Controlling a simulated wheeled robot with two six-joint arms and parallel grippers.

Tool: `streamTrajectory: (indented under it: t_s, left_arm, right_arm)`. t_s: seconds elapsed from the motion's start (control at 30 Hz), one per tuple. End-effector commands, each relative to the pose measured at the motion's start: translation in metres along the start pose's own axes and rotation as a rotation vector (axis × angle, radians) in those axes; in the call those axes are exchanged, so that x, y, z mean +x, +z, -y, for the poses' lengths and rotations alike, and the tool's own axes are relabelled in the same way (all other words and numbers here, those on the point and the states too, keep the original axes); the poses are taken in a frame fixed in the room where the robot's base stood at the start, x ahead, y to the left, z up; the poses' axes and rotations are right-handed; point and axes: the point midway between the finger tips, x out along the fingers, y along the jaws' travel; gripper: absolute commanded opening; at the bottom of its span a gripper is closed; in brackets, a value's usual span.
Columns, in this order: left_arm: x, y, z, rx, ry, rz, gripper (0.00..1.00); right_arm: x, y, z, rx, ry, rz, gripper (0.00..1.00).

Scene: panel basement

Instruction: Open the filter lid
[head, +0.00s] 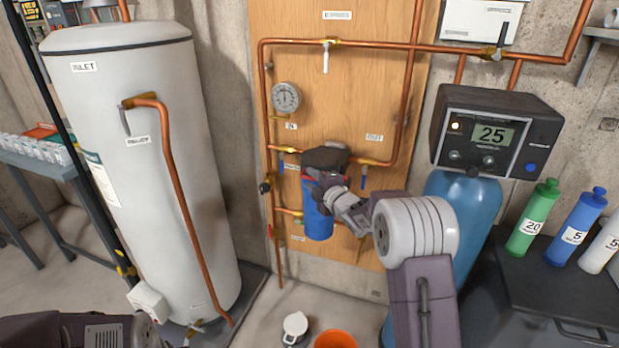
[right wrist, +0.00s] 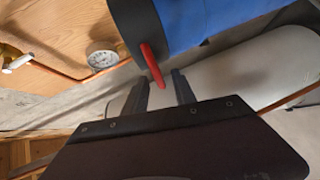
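The filter has a blue housing (head: 317,217) under a black lid (head: 325,157) on the wooden panel. In the right wrist view the blue housing (right wrist: 205,22) and black lid (right wrist: 130,25) fill the top. A red lever (right wrist: 148,62) sticks out from the lid towards my fingers. My right gripper (right wrist: 160,88) is open, with the lever's tip at or just before the gap between the fingers; I cannot tell if they touch it. In the head view my right wrist hides part of the filter. My left gripper is not in view.
Copper pipes (head: 264,120) and a pressure gauge (head: 286,97) surround the filter. A white tank (head: 150,120) stands left, a blue softener tank (head: 470,205) with a display right. A white jug (head: 295,326) and orange bucket (head: 335,340) are on the floor below.

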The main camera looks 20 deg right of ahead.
Motion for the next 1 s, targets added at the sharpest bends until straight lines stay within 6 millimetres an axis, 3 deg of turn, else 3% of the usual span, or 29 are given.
streamTrajectory:
  t_s: [0.13, 0.4, 0.5, 0.53, 1.0]
  left_arm:
    - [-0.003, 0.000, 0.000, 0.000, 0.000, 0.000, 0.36]
    - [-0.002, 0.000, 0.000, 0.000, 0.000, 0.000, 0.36]
    - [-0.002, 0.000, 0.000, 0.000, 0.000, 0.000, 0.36]
    - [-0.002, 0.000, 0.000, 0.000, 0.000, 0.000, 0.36]
    - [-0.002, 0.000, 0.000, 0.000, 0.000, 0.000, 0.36]
  right_arm:
    - [0.015, -0.001, 0.000, 0.000, 0.000, -0.001, 0.32]
    - [0.017, 0.000, 0.000, 0.000, 0.000, 0.000, 0.32]
    - [0.017, 0.000, 0.000, 0.000, 0.000, 0.000, 0.05]
    - [0.017, 0.000, 0.000, 0.000, -0.001, 0.000, 0.00]
    - [0.017, 0.000, 0.002, -0.001, -0.005, 0.000, 0.00]
